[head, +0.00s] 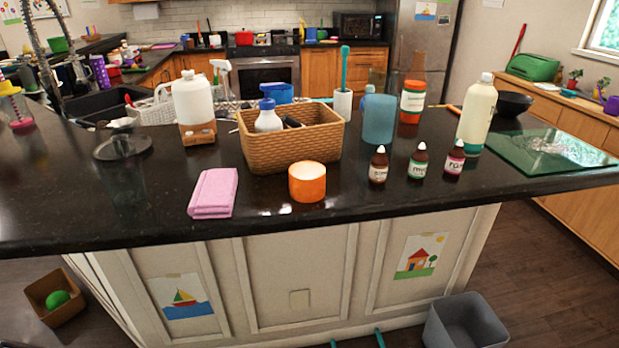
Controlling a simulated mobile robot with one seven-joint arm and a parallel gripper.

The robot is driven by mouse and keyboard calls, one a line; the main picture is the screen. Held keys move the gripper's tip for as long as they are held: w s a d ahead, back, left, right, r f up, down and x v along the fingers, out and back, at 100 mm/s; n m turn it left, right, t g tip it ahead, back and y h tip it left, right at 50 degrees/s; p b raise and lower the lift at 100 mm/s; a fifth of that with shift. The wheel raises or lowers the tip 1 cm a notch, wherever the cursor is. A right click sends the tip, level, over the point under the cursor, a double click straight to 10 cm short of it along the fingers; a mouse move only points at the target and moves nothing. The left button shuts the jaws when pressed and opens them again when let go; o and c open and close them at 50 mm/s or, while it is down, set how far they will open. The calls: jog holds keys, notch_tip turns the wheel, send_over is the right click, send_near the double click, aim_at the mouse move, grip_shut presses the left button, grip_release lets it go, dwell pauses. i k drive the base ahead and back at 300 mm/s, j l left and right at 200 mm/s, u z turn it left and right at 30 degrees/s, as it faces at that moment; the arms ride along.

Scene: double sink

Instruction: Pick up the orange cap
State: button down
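The orange cap (307,182) is a short, wide cylinder with a pale top. It sits on the dark countertop near the front edge, in front of the woven basket (290,148). My gripper (356,341) shows only as two teal fingertips at the bottom edge of the head view. The tips are apart with nothing visible between them. They are below the counter in the picture, well away from the cap. The rest of the gripper is out of frame.
A folded pink cloth (213,192) lies left of the cap. Several small dropper bottles (418,163) stand to its right. A glass board (553,151) lies at the right end. The counter strip in front of the cap is clear. A grey bin (466,322) stands on the floor.

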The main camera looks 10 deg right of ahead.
aim_at(307, 179)
jog(key=i+l+z, duration=0.1)
jog(key=z, duration=0.35)
jog(key=i+l+z, duration=0.1)
jog(key=l+z, duration=0.3)
jog(key=i+j, duration=0.2)
jog(key=i+z, duration=0.05)
